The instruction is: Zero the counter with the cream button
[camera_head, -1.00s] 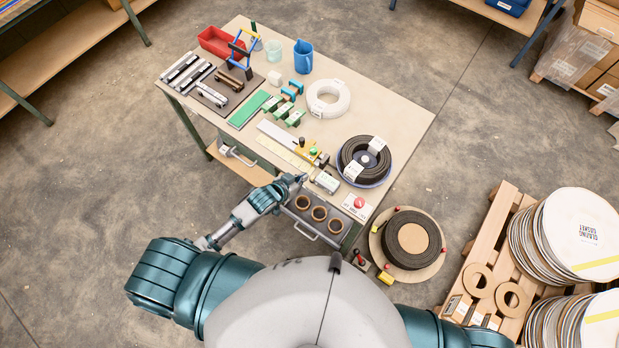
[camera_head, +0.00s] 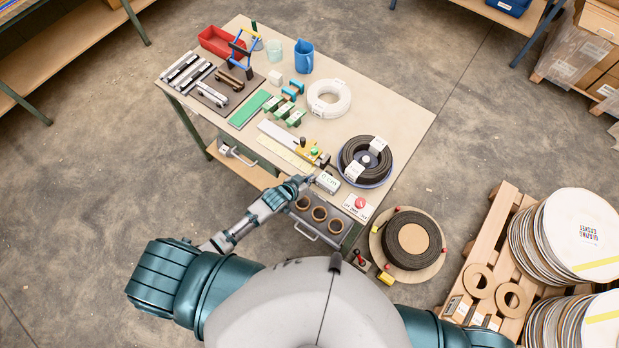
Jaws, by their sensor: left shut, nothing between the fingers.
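The counter (camera_head: 327,182) is a small pale box with a "0 cm" reading near the front edge of the bench, between the yellow device and the red button. My left gripper (camera_head: 303,180) is shut and empty at the counter's left end. Whether it touches the counter cannot be told. The cream button is not distinguishable; the fingertips may hide it. My right gripper is out of view.
The bench top (camera_head: 395,115) is clear at its far right. A yellow device (camera_head: 308,150) stands behind the counter, a dark coil (camera_head: 352,158) in a blue dish to its right. A red button (camera_head: 360,203) and a drawer of rings (camera_head: 319,213) are close by.

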